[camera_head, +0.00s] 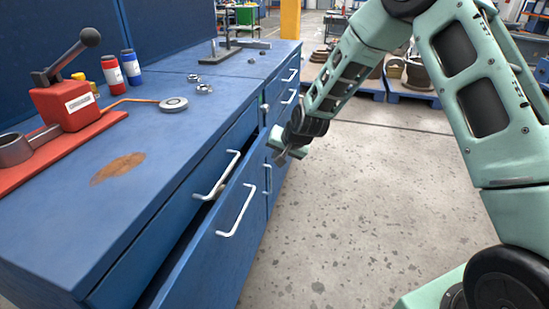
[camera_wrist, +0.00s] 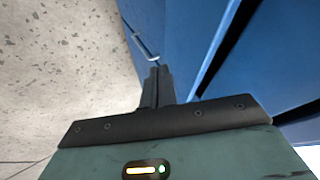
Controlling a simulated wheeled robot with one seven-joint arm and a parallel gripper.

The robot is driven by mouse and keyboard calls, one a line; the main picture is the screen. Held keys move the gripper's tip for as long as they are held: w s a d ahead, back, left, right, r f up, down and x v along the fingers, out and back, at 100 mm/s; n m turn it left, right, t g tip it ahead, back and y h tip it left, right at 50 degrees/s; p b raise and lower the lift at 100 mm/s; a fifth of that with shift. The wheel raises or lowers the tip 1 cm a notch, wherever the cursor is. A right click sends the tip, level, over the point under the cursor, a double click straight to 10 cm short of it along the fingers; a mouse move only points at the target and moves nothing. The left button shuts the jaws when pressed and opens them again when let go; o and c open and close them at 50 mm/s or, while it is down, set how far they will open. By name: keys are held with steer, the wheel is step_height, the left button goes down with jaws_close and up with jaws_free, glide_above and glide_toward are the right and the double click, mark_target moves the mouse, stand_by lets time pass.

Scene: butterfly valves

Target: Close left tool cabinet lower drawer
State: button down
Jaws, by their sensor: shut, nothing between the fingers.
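The blue left tool cabinet (camera_head: 150,180) fills the left of the head view. Its lower drawer (camera_head: 205,265) stands out from the body, with a dark gap behind its front. A pale bar handle (camera_head: 237,211) is on that front. In the wrist view, a blue panel, seemingly the drawer front (camera_wrist: 180,25), has a pale handle (camera_wrist: 146,47) at its left and a dark gap to its right. My gripper (camera_head: 281,157) is by the far end of the drawer front. Its fingers (camera_wrist: 158,72) are shut and empty; contact with the panel cannot be told.
The upper drawer (camera_head: 190,205) with its handle (camera_head: 216,178) lies above the lower one. A red press tool (camera_head: 70,105), bottles (camera_head: 113,74) and small metal parts stand on the cabinet top. Bare concrete floor (camera_head: 350,220) is free to the right. Pallets (camera_head: 405,90) lie behind.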

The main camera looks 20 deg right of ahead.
steer(key=a+v, duration=0.1)
steer(key=v, duration=0.4)
steer(key=m+g+y+p, duration=0.2)
steer(key=m+y+p, duration=0.45)
steer(key=m, duration=1.25)
glide_toward(228, 210)
steer(key=shift+h, duration=0.65)
steer(key=x, duration=0.3)
steer(key=p+x, duration=0.1)
steer(key=x, duration=0.2)
steer(key=shift+a+r, duration=0.2)
steer(key=shift+a, duration=0.05)
